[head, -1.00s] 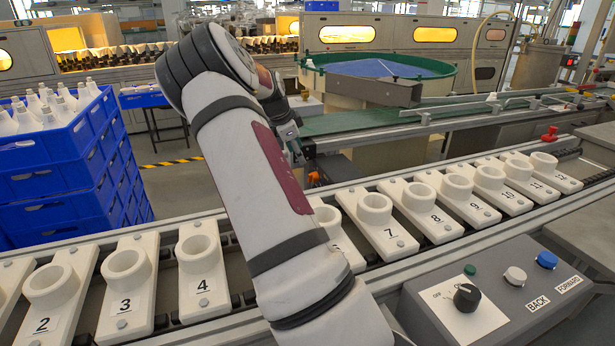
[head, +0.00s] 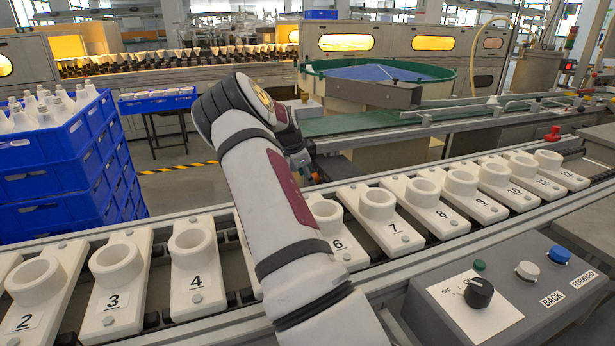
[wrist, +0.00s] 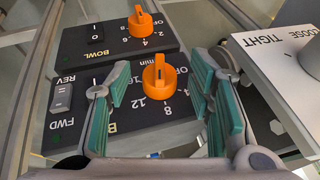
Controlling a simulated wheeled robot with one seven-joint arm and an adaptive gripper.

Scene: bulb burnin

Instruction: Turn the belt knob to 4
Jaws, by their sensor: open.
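The lower orange knob (wrist: 158,82) stands on a dark control panel (wrist: 100,120) in the wrist view. The panel's name is mostly hidden; only a "B" shows. OFF, 8, 12, 16 and "/min" are readable around the knob. In the head view my gripper (head: 301,163) shows only partly, behind my arm.
A second orange knob (wrist: 142,22) is on the BOWL panel (wrist: 98,40) above. A FWD/REV rocker (wrist: 63,95) is at left, and a pale LOOSE/TIGHT plate (wrist: 285,65) is close at right. Numbered white holders (head: 376,205) line the near conveyor.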

